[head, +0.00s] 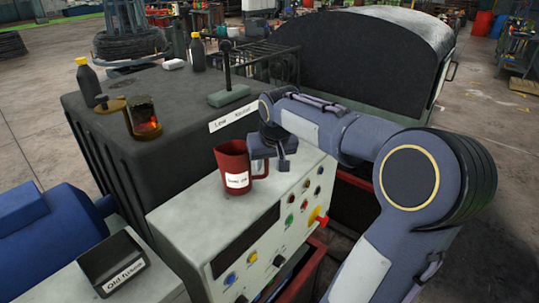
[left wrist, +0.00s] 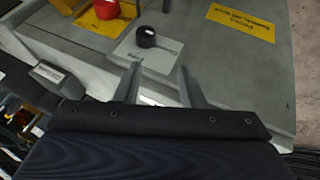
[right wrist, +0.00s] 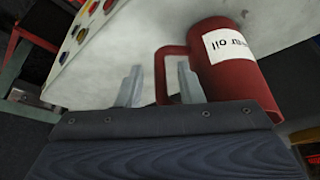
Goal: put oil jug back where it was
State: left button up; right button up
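The oil jug is a dark red mug-like jug (head: 232,172) with a white label. It stands upright on the top of the pale control console (head: 190,212), its handle toward the right. My right gripper (head: 272,164) is at the handle side of the jug. In the right wrist view the jug (right wrist: 232,75) is at the right, and my right gripper's fingers (right wrist: 158,82) are apart, one on each side of the handle, with gaps visible. My left gripper (left wrist: 157,80) is open and empty above a grey surface; it is not in the head view.
On the dark cabinet (head: 150,160) stand yellow-capped bottles (head: 88,82), a glass container with orange glow (head: 143,118) and a grey lever block (head: 229,95). The console front has coloured buttons and a red knob (head: 321,217). The left wrist view shows a black knob (left wrist: 146,36) and a yellow label (left wrist: 241,22).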

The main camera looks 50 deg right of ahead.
jog(key=v, duration=1.2)
jog(key=s+a+f+n+y, duration=0.2)
jog(key=s+a+f+y, duration=0.1)
jog(key=s+a+f, duration=0.4)
jog(key=s+a+f+n+t+y, duration=0.1)
jog(key=s+a+f+n+y, duration=0.1)
jog(key=s+a+f, duration=0.4)
jog(key=a+f+y, duration=0.1)
jog(key=a+f, duration=0.4)
jog(key=a, duration=0.4)
jog(key=shift+s+a+f+t+b, duration=0.2)
jog(key=shift+s+a+t+b, duration=0.05)
jog(key=shift+s+t+b, duration=0.1)
